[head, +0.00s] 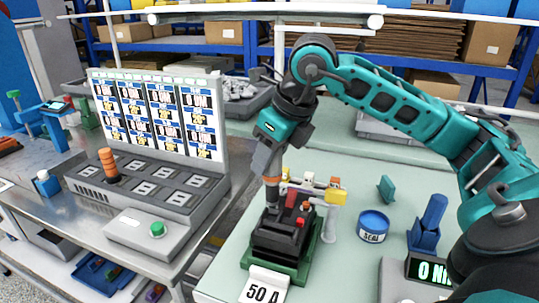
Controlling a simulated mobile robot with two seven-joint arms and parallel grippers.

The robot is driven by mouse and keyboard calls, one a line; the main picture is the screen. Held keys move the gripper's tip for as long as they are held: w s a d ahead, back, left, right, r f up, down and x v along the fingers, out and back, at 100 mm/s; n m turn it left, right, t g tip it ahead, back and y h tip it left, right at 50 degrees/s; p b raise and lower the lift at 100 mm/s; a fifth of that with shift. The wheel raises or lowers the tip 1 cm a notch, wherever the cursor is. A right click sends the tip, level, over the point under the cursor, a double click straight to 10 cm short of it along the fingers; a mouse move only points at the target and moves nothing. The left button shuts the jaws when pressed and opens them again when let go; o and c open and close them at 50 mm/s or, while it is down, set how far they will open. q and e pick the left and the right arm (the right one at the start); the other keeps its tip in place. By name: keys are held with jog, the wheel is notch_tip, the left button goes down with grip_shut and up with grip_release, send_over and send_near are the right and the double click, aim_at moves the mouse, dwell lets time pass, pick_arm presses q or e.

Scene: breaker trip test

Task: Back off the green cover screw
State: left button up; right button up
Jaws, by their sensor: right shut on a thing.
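My right gripper (267,163) comes down from above and is shut on a slim upright driver (272,190) with an orange band. The driver's lower end is over the black breaker (283,232), at its back left; I cannot tell whether the tip touches. The breaker sits in a green fixture (307,252) and has red parts on top. I cannot make out the green cover screw; the driver and gripper may hide it. My left gripper is not in view.
A "50 A" card (264,287) stands before the fixture. A rack with coloured pieces (335,190) is close behind. A blue SEAL tin (373,224), a blue holder (428,225) and a torque display (433,271) are to the right. A grey test console (140,185) stands left.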

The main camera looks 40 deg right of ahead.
jog(key=shift+f+b, duration=0.6)
jog(key=shift+f, duration=0.05)
dwell(0.6)
jog(key=shift+r, duration=0.15)
dwell(1.0)
jog(key=shift+r+p, duration=2.75)
jog(key=shift+r, duration=0.3)
jog(key=shift+s+f, duration=0.1)
